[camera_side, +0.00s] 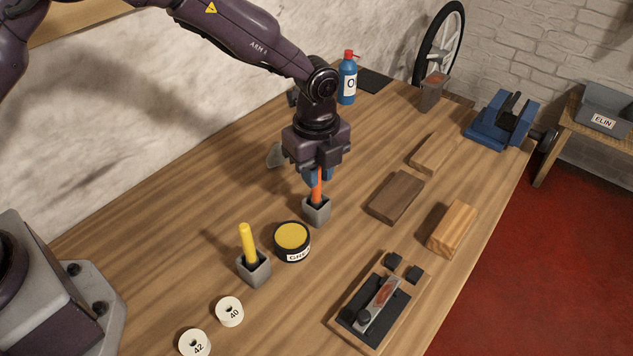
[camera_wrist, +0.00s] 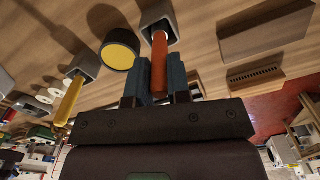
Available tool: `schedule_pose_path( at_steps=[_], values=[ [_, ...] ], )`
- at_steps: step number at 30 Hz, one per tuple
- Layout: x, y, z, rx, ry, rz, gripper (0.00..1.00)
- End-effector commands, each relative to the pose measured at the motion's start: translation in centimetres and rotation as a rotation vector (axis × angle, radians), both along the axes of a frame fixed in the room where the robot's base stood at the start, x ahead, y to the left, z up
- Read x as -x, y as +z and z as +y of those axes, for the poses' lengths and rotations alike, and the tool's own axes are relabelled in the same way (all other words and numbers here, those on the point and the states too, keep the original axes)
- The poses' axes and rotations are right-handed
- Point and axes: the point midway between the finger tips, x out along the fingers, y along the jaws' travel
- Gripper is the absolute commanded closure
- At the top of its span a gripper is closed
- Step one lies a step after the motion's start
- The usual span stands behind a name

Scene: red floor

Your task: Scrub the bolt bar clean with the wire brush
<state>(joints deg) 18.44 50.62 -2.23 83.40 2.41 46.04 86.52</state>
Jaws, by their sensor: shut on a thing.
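My gripper (camera_side: 318,177) points down at mid-bench with its blue fingers shut on an orange handle (camera_side: 317,191). In the wrist view the handle (camera_wrist: 159,52) runs between the fingers (camera_wrist: 158,78). The handle stands upright in a small grey square holder (camera_side: 317,211), its lower end hidden inside. A yellow handle (camera_side: 248,243) leans slightly in a second grey holder (camera_side: 254,268). Both tools' heads are hidden, so I cannot tell which is the wire brush. A grey metal bar with a rusty orange patch (camera_side: 381,297), apparently the bolt bar, lies in a dark wooden-edged tray (camera_side: 354,327) at front right.
A round tin with a yellow top (camera_side: 292,237) stands between the holders. Wooden blocks (camera_side: 397,195) lie to the right. Two white discs (camera_side: 229,311) lie front left. A blue vise (camera_side: 503,122) and blue bottle (camera_side: 348,80) stand farther back. Bench between tin and tray is clear.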

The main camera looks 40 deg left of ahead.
Motion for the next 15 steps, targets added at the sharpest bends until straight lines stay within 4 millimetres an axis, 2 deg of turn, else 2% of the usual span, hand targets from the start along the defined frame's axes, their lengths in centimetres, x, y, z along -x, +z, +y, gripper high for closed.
schedule_pose_path(
  at_steps=[5, 12, 15],
  values=[
    [-0.1, 2.1, 0.0, 0.002, 0.001, -0.004, 1.00],
    [-0.1, 7.0, 0.0, 0.002, 0.000, -0.004, 1.00],
    [0.0, 8.5, 0.0, 0.001, -0.001, -0.003, 1.00]
  ],
)
